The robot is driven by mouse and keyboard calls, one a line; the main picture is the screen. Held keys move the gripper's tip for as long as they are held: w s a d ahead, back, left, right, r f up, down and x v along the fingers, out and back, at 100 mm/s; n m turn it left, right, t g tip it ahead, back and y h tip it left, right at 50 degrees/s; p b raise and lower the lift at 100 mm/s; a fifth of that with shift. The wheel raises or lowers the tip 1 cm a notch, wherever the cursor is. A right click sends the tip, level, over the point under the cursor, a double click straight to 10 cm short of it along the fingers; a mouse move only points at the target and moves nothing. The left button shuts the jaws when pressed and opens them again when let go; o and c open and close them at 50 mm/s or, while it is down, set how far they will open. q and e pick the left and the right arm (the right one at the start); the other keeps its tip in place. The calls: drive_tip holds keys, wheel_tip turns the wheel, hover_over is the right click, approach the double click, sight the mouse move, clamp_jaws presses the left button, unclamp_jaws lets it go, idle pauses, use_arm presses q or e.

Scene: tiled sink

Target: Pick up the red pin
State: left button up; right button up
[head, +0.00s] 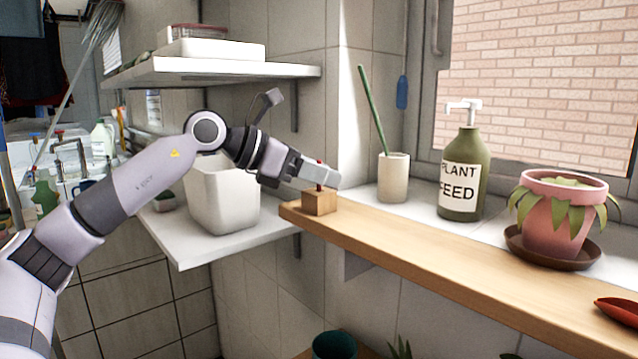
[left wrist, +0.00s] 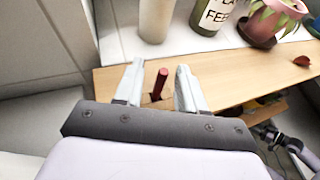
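The red pin (left wrist: 160,82) stands upright in a small wooden block (head: 320,203) near the left end of the wooden shelf. In the head view only parts of the pin (head: 320,186) show around the gripper. My left gripper (head: 322,175) is at the pin, just above the block. In the left wrist view my left gripper (left wrist: 157,80) is open, with one finger on each side of the pin and gaps between them. The lower part of the pin is partly hidden by the gripper body.
A beaker (head: 393,177) with a green stick, a plant feed bottle (head: 462,178) and a potted plant (head: 560,215) stand behind and right. A white bin (head: 222,197) is left. The wooden shelf (head: 430,250) is clear right of the block until a red object (head: 617,311).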

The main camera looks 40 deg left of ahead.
use_arm(q)
clamp_jaws()
drive_tip(key=shift+r, duration=0.1)
